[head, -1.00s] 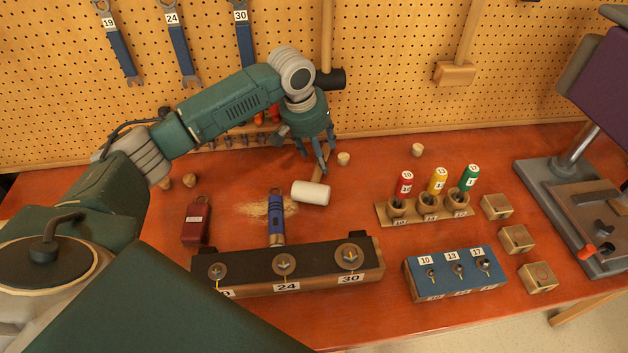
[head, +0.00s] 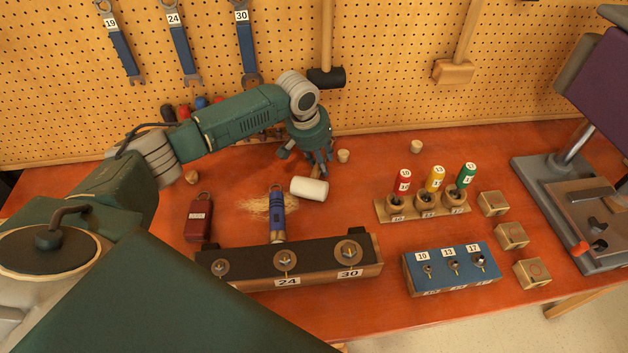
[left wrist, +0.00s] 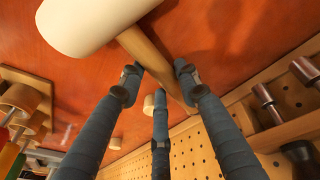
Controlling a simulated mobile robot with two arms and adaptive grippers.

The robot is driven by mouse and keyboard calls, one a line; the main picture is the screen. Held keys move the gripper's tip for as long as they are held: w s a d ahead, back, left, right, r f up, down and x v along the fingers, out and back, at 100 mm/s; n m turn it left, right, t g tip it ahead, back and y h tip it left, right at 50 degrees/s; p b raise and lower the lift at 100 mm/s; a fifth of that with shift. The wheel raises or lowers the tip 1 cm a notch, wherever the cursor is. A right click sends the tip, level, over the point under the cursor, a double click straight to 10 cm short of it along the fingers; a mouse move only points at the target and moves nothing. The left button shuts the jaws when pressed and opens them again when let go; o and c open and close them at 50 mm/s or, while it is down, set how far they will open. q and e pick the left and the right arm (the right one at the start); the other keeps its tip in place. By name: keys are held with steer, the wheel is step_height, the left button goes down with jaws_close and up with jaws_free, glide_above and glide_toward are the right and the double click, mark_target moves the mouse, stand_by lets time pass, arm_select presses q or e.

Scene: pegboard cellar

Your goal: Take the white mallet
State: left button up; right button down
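The white mallet lies on the red-brown workbench. Its white head (head: 310,189) is in plain view in the head view, and its wooden handle is mostly hidden behind my left gripper. My left gripper (head: 318,170) points down at the handle, just behind the head. In the left wrist view the white head (left wrist: 85,22) is at the top left and the wooden handle (left wrist: 146,50) runs between the fingers of my left gripper (left wrist: 158,72). The fingers are spread, with gaps to the handle; I see no firm contact. My right gripper is not in view.
A blue-handled tool (head: 277,218) and a red tag-like case (head: 199,220) lie left of the mallet. A dark bolt rack (head: 225,263) stands in front. A screwdriver-handle rack (head: 385,212) stands right, the pegboard (head: 400,90) behind.

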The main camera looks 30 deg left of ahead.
arm_select(q)
steer(key=shift+r, duration=0.1)
jaws_close()
steer(key=shift+r+b, duration=0.15)
steer(key=shift+b, duration=0.25)
step_height(320, 180, up, 11)
steer(key=b, duration=0.3)
steer(key=s+d+b, duration=0.4)
steer(key=s+d, duration=0.8)
steer(key=s, duration=0.4)
steer(key=shift+o, duration=0.9)
jaws_free()
jaws_close()
